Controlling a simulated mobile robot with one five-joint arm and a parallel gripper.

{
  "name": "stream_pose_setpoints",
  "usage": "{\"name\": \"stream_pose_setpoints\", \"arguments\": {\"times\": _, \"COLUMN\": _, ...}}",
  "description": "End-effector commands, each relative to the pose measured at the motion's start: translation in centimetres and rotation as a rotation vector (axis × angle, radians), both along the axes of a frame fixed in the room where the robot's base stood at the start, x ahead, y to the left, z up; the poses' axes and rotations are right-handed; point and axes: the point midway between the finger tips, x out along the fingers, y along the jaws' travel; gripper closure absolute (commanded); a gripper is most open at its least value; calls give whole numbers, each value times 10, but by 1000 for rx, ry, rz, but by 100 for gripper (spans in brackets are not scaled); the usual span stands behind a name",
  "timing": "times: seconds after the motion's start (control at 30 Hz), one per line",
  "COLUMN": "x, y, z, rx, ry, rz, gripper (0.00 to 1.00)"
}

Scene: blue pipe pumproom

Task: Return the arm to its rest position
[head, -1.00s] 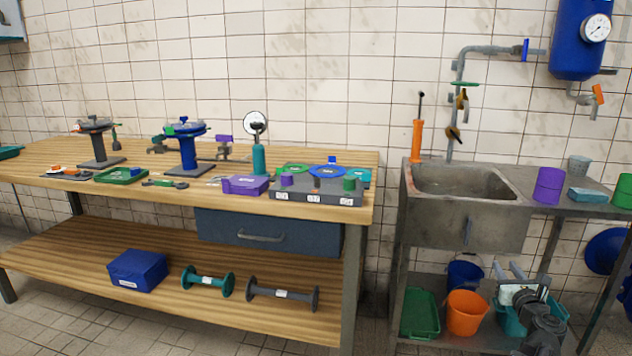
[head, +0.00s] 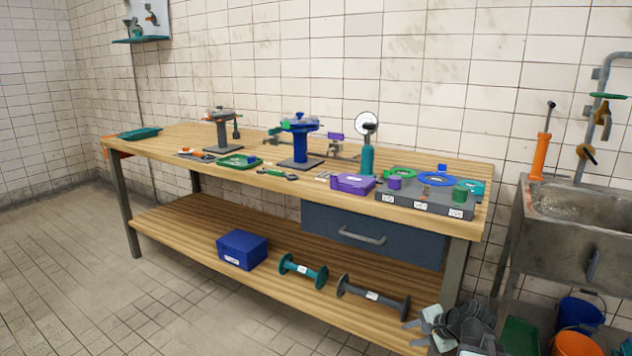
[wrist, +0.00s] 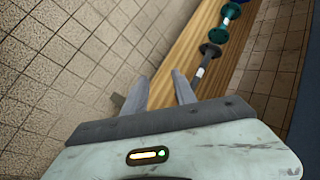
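My gripper (wrist: 158,88) shows in the wrist view with its two grey fingers apart and nothing between them. In the head view my gripper (head: 415,332) and folded arm are low at the right of centre, in front of the bench's right end. The gripper points left there, and its fingers are small. A grey spool (wrist: 207,62) and a teal spool (wrist: 229,15) lie on that shelf, apart from the fingers.
The wooden bench (head: 450,166) carries valve stands, a purple box (head: 352,184) and a grey block with coloured rings (head: 425,198). A blue box (head: 242,249) sits on its lower shelf. A metal sink (head: 555,240) stands at right. The floor at left (head: 70,270) is clear.

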Motion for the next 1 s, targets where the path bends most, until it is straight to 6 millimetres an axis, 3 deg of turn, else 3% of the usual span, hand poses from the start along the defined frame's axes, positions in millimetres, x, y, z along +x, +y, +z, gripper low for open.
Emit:
{"name": "stream_pose_setpoints", "arguments": {"times": 0.03, "x": -6, "y": 37, "z": -13, "rx": -93, "ry": 46, "rz": 156, "gripper": 67}}
{"name": "stream_pose_setpoints", "arguments": {"times": 0.1, "x": -20, "y": 76, "z": -29, "rx": -225, "ry": 111, "rz": 370, "gripper": 67}}
{"name": "stream_pose_setpoints", "arguments": {"times": 0.2, "x": -41, "y": 114, "z": -44, "rx": -377, "ry": 187, "rz": 629, "gripper": 67}}
{"name": "stream_pose_setpoints", "arguments": {"times": 0.47, "x": -90, "y": 171, "z": -57, "rx": -674, "ry": 356, "rz": 1165, "gripper": 67}}
{"name": "stream_pose_setpoints", "arguments": {"times": 0.5, "x": -89, "y": 167, "z": -33, "rx": -670, "ry": 356, "rz": 1155, "gripper": 67}}
{"name": "stream_pose_setpoints", "arguments": {"times": 0.67, "x": -88, "y": 165, "z": 14, "rx": -665, "ry": 353, "rz": 1146, "gripper": 67}}
{"name": "stream_pose_setpoints", "arguments": {"times": 0.87, "x": -88, "y": 165, "z": 86, "rx": -665, "ry": 351, "rz": 1143, "gripper": 67}}
{"name": "stream_pose_setpoints", "arguments": {"times": 1.0, "x": -87, "y": 166, "z": 156, "rx": -665, "ry": 351, "rz": 1143, "gripper": 67}}
